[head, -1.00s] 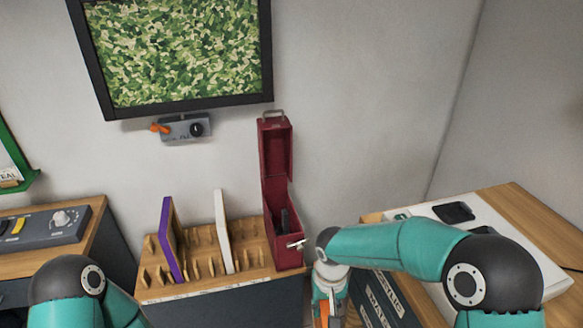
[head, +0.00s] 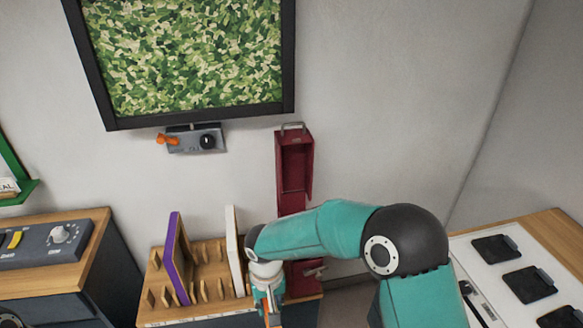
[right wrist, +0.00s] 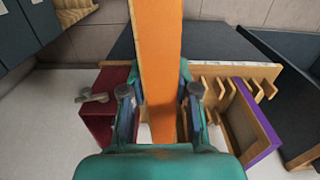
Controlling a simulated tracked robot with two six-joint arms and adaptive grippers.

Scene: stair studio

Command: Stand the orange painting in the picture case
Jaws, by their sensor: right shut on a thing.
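The orange painting (right wrist: 157,60) is a flat slab seen edge-on in the right wrist view, clamped between the two fingers of my right gripper (right wrist: 160,105). In the head view my right gripper (head: 267,305) is at the bottom centre, with only a sliver of orange showing below it. My left gripper is out of view.
A wooden slotted rack (head: 210,262) stands left of the red case. It holds a purple-edged painting (head: 179,258) and a white painting (head: 233,250) upright. A grey console (head: 50,240) is at far left. A white panel (head: 510,268) with black pads lies on the right table.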

